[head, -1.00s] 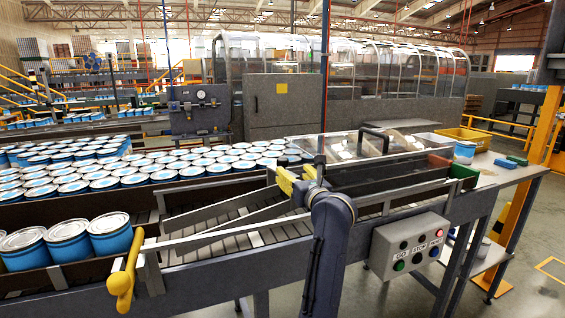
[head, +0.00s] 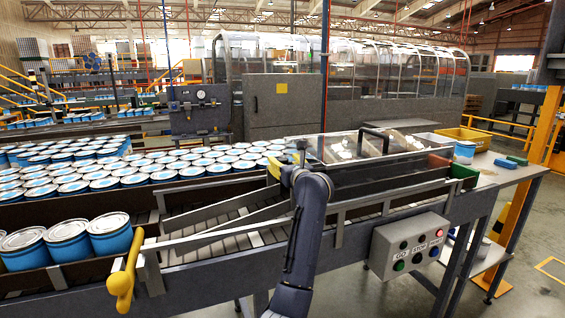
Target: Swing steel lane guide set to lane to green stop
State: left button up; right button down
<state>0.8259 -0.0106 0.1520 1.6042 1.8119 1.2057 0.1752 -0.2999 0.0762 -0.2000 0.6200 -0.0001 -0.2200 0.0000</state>
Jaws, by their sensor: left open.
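My left gripper (head: 284,169) is at the middle of the conveyor, mostly hidden behind my own wrist. Its jaws are open and nothing shows between them. Steel rails (head: 225,239) run along and across the rollers; I cannot tell for sure which one is the lane guide. A yellow-handled lever (head: 122,284) stands at the front left edge, apart from the gripper. The green stop (head: 464,170) sits at the right end of the conveyor, with a red block (head: 438,161) just left of it. My right gripper is out of view.
Blue cans with pale lids (head: 67,243) stand at the front left, with many more behind. A control box (head: 409,246) hangs on the conveyor's front. A side table (head: 512,172) holds a can and small blocks at right.

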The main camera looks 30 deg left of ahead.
pick_arm(q)
jog(key=shift+w+a, duration=0.4)
jog(key=shift+a, duration=0.1)
jog(key=shift+c, duration=0.4)
jog(key=shift+d, duration=0.1)
grip_shut()
